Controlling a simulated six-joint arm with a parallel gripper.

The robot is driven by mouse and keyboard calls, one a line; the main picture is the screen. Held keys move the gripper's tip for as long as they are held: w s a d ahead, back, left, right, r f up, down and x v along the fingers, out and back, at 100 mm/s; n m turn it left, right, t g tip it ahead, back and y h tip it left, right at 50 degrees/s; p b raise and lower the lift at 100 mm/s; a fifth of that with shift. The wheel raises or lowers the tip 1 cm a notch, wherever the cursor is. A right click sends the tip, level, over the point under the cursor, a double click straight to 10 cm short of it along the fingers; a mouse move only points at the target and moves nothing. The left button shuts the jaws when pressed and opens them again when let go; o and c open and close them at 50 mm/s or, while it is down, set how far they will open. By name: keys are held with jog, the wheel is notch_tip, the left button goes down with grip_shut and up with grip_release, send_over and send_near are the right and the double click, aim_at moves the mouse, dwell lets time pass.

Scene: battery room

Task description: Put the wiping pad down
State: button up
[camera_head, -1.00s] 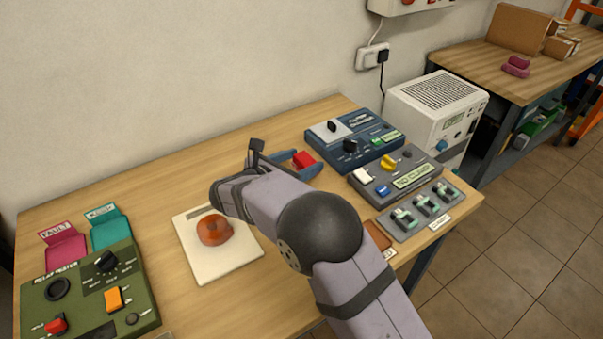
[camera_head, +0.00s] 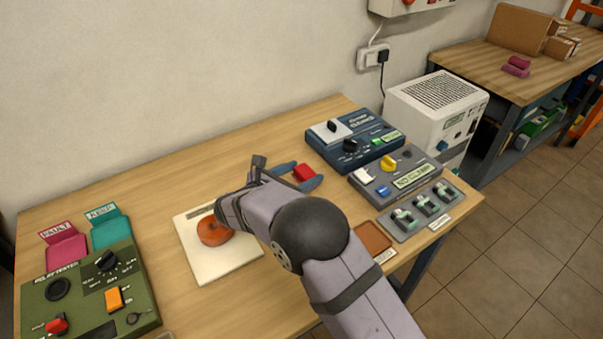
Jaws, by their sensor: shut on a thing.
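A flat rust-brown tray (camera_head: 373,237) with a small label lies near the front edge, right of my arm.
A green tester (camera_head: 85,290) and pink (camera_head: 67,248) and teal (camera_head: 110,231) labelled holders stand at left. A blue device (camera_head: 350,140), a grey panel (camera_head: 395,178) and a switch strip (camera_head: 420,212) fill the right. Bare wood (camera_head: 180,175) lies along the back left.

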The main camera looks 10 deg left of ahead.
jog(key=o, duration=1.1)
jog(key=shift+c, duration=0.2)
jog(key=v, duration=1.2)
jog(key=shift+r+b, duration=0.1)
jog(key=shift+b, duration=0.25)
